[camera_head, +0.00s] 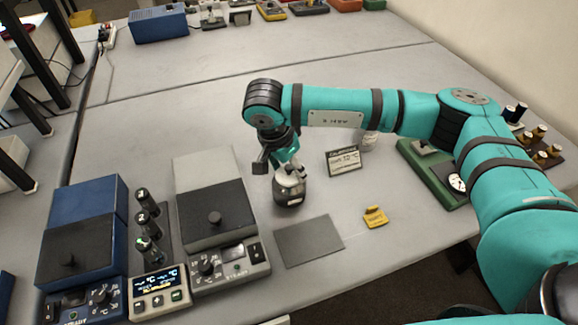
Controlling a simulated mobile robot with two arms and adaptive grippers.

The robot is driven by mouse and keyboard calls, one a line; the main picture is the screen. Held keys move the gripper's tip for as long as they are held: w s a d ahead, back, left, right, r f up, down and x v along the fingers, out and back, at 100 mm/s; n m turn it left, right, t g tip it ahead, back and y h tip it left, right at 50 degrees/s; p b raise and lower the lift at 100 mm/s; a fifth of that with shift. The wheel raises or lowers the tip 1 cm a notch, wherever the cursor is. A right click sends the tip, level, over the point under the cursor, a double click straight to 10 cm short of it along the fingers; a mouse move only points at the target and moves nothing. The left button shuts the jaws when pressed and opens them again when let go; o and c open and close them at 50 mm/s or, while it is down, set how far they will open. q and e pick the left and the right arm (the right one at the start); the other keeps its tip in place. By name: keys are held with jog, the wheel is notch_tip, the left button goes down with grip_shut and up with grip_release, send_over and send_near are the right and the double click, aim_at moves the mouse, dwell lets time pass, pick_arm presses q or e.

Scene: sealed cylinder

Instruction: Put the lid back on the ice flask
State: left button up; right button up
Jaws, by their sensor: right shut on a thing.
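The ice flask (289,192) is a small, dark, rounded vessel with a pale top, standing upright on the grey bench right of the grey unit. My right gripper (289,172) reaches down from above at the flask's mouth. It is shut on the flask's lid (291,178), a small pale piece mostly hidden by the fingers. The lid is at the top of the flask; whether it is fully seated I cannot tell. My left gripper is out of view.
A bare grey mat (308,241) lies in front of the flask. A grey unit (215,210) and a blue unit (84,240) stand left. A small sign (343,160) and a yellow tag (375,217) are to the right.

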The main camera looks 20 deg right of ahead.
jog(key=o, duration=1.5)
jog(key=shift+c, duration=0.2)
jog(key=shift+r+p, duration=1.25)
jog(key=shift+r, duration=2.3)
jog(key=shift+c, duration=0.4)
grip_shut()
jog(key=shift+f, duration=0.25)
